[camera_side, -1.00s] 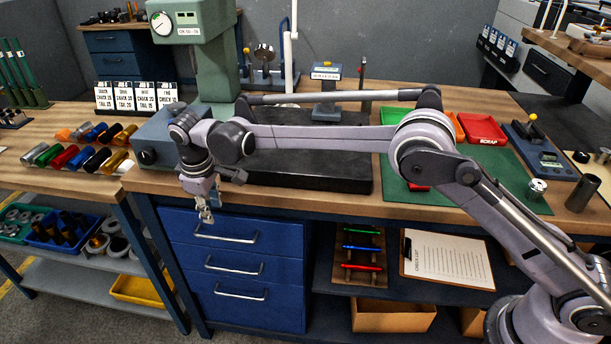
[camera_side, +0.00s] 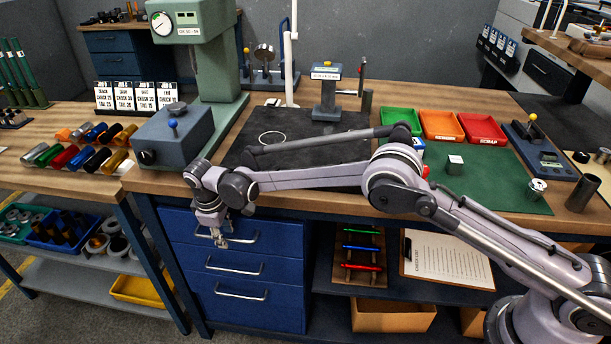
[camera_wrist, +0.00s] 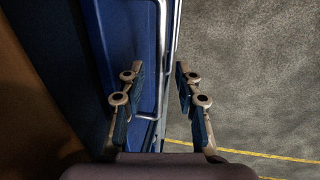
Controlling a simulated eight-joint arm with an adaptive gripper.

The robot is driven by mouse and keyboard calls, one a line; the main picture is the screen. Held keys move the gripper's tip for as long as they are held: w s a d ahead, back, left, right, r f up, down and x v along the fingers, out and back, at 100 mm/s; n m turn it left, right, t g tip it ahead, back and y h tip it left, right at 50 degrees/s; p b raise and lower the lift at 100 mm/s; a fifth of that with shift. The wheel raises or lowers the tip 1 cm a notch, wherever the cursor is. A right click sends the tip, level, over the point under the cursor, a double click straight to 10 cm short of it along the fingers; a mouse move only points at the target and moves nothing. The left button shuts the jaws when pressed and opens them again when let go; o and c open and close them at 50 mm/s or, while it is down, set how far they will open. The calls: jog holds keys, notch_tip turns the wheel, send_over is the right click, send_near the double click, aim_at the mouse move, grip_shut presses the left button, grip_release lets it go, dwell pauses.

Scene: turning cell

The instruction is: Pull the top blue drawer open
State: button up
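The top blue drawer (camera_side: 285,233) is under the bench and looks closed, its front in line with the drawers below. Its silver handle (camera_side: 248,240) is partly hidden by my gripper (camera_side: 219,241), which hangs in front of the handle's left part. In the wrist view the blue drawer front (camera_wrist: 115,25) and a silver handle bar (camera_wrist: 162,55) show. My gripper (camera_wrist: 162,98) is open there, with the bar lying between its two fingers. A gap shows between the bar and the right finger; contact with the left finger cannot be told.
Two more blue drawers with silver handles (camera_side: 234,269) (camera_side: 240,295) sit below. The wooden bench edge (camera_side: 290,208) is above the drawers. A shelf to the right holds a rack of coloured tools (camera_side: 361,247) and a clipboard (camera_side: 447,260). The floor in front looks clear.

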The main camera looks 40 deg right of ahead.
jog(key=shift+f, duration=0.15)
grip_shut()
jog(key=shift+a, duration=0.1)
jog(key=s+a, duration=1.7)
grip_release()
